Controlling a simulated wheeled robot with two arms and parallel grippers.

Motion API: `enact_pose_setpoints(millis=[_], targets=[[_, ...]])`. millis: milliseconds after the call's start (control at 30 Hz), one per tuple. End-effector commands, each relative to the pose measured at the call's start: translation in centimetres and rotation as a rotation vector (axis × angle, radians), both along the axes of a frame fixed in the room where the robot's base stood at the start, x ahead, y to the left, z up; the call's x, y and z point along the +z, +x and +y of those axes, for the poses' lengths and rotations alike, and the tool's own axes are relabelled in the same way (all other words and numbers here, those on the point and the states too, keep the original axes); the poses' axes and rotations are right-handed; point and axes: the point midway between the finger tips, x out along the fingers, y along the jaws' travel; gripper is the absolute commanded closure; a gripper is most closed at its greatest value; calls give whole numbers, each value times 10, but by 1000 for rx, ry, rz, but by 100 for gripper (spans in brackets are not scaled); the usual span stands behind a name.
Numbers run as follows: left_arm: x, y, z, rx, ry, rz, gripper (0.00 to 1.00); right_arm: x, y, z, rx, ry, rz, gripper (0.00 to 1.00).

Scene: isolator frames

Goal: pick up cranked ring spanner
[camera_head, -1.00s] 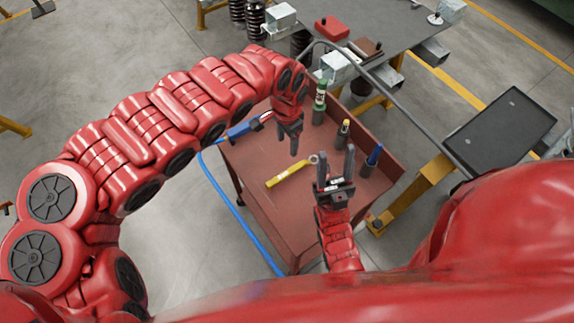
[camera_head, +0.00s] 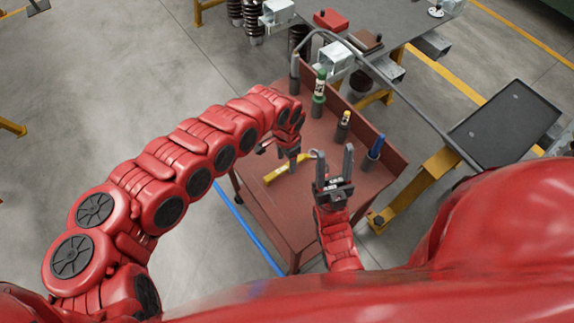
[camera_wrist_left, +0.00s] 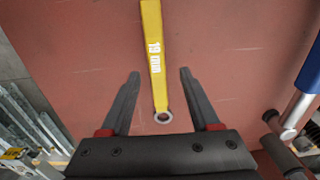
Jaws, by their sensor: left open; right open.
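The yellow cranked ring spanner (camera_head: 275,174) lies on the red cart top in the head view, partly covered by my left gripper (camera_head: 293,164). In the left wrist view the spanner (camera_wrist_left: 152,45) runs down the picture, with its silver ring end low between the two fingers. My left gripper (camera_wrist_left: 160,74) is open, with one finger on each side of the spanner. No contact with it is visible. My right gripper (camera_head: 333,166) is open and empty over the cart, to the right of the spanner.
The red cart (camera_head: 263,205) also carries a green-and-grey tool (camera_head: 319,92), a yellow-topped tool (camera_head: 343,125) and a blue-topped tool (camera_head: 375,147). A blue-and-silver tool (camera_wrist_left: 310,75) shows at the right of the left wrist view. A grey table (camera_head: 385,22) stands behind.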

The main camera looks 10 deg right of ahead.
Motion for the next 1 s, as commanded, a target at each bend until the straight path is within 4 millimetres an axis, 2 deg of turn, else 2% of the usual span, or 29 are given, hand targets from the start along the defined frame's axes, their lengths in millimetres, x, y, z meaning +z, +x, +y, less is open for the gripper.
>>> enact_pose_setpoints(millis=[67, 233, 533, 867, 1000], targets=[[-10, -6, -2, -2, 0, 8, 38, 10, 0, 0, 0, 0, 0, 50], [-30, -5, -2, 0, -1, 5, 38, 10, 0, 0, 0, 0, 0, 50], [-34, -3, 0, 0, 1, 3, 39, 10, 0, 0, 0, 0, 0, 50], [-34, -3, -1, 0, 1, 1, 99, 10, 0, 0, 0, 0, 0, 50], [-34, -3, -1, 0, 1, 1, 100, 10, 0, 0, 0, 0, 0, 50]])
